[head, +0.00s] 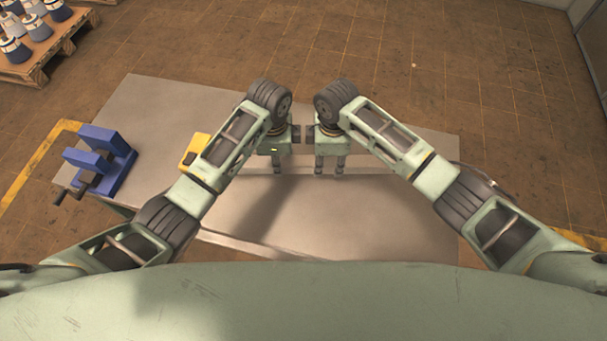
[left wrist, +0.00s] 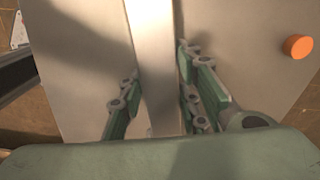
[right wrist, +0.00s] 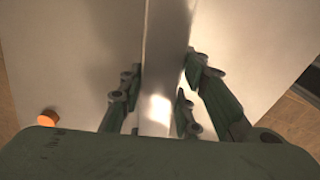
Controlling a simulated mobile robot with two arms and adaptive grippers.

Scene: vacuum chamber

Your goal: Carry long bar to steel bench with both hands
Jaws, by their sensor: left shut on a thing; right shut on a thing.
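The long bar (left wrist: 152,60) is a pale grey metal strip running between the fingers of my left gripper (left wrist: 157,88). It also runs between the fingers of my right gripper (right wrist: 163,88) in the right wrist view (right wrist: 160,40). In the head view both grippers, left (head: 277,168) and right (head: 330,168), point down close together over the steel bench (head: 350,225). Both are shut on the bar, which shows there as a thin light strip, partly hidden by my arms. I cannot tell whether the bar touches the bench top.
A blue vise (head: 105,155) stands at the bench's left end, with a yellow object (head: 194,150) beside my left arm. An orange round piece (left wrist: 297,46) shows in both wrist views. A pallet (head: 45,60) with several blue-and-white parts lies far left. The bench's front middle is clear.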

